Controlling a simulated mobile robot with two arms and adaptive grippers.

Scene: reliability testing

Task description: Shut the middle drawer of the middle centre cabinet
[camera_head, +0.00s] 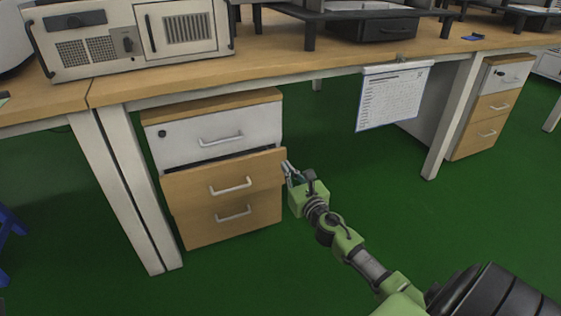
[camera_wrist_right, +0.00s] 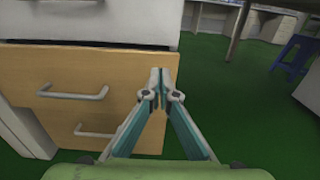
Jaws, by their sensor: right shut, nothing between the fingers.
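The cabinet (camera_head: 212,100) under the desk has a white top drawer and two wooden drawers with metal handles. Its middle drawer (camera_head: 200,183) stands partly open, with a dark gap above its front. In the right wrist view the wooden drawer front (camera_wrist_right: 110,75) fills the left half, with the gap along its top edge. My right gripper (camera_head: 287,168) is at the right edge of the middle drawer front. Its fingertips (camera_wrist_right: 160,75) are together, with nothing between them, at that edge; I cannot tell whether they touch it. My left gripper is not in view.
The desk (camera_head: 280,62) stands over the cabinet, with a pale leg (camera_head: 125,190) left of it. A calendar sheet (camera_head: 394,97) hangs from the desk edge. Another cabinet (camera_head: 490,110) is at the right. A blue stool (camera_head: 10,230) is at the far left. Green floor lies open in front.

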